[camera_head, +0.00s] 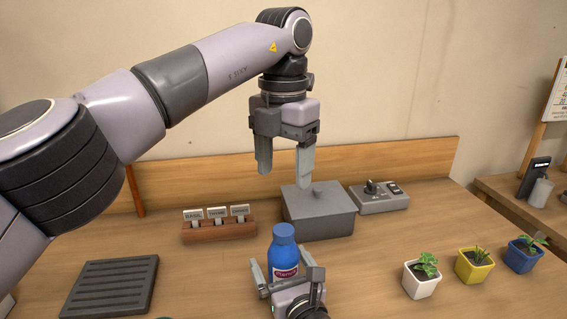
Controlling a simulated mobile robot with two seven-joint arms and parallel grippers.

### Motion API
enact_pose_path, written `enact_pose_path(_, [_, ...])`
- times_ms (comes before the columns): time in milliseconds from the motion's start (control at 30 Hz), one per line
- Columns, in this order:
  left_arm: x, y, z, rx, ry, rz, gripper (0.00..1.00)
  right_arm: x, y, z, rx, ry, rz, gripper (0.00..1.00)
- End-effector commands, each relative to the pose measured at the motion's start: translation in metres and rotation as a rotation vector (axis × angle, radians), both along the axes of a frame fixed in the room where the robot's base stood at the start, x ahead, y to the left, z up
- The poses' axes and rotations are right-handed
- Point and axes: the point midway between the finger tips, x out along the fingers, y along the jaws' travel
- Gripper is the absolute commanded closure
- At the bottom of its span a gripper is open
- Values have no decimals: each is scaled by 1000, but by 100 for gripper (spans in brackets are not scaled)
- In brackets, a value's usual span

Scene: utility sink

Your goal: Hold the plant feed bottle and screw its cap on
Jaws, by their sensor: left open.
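The plant feed bottle (284,249) is blue with a dark label and stands upright on the table at the front middle. Its top is blue; I cannot tell whether that is a cap or the bare neck. My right gripper (279,257) is low at the front, with one finger on each side of the bottle. Whether the fingers touch it is unclear, and its lower part is hidden. My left gripper (285,171) is open and points down, with one fingertip over the grey box (322,219). I see no separate cap.
A rack with labelled tags (218,230) stands left of the box, and a control unit (379,198) right of it. A dark slatted tray (112,286) lies at front left. Small potted plants (474,267) stand at right. The table between bottle and plants is clear.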

Motion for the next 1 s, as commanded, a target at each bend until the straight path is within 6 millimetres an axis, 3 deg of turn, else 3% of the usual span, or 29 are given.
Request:
enact_pose_path(533, [0,0,4,0,0,0,31,-58,-22,-1,-2,2,1,1])
enact_pose_path(1000, [0,0,4,0,0,0,31,-66,-26,-1,-1,2,0,1])
